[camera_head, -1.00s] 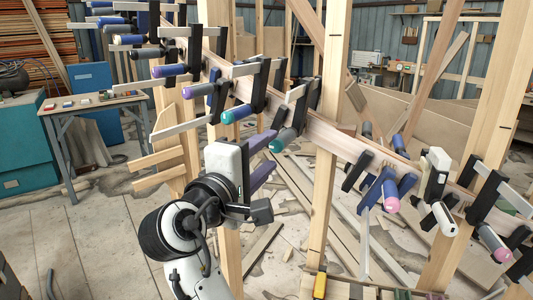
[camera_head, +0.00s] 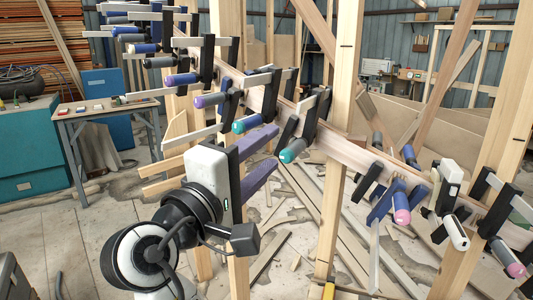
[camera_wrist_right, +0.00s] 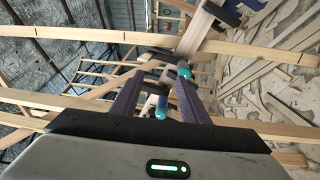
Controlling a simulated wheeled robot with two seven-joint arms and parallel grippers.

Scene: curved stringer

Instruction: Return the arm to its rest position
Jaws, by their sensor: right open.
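My right gripper (camera_head: 270,148) is in the middle-left of the head view. It has a white body and two purple fingers, which are apart with nothing visibly held between them. It is in front of the curved wooden stringer (camera_head: 345,148), left of a teal-ended clamp (camera_head: 293,150) that sits on it. In the right wrist view the open fingers (camera_wrist_right: 160,85) point away from the camera. Clamps with blue and teal handles (camera_wrist_right: 161,105) show between and beyond them. My left gripper is not in view.
Many bar clamps line the stringer, including a purple-ended one (camera_head: 210,99) and a pink-ended one (camera_head: 402,208). Upright posts (camera_head: 340,110) stand close to my right gripper. A work table (camera_head: 100,108) stands at the left. Loose boards (camera_head: 270,245) lie on the floor.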

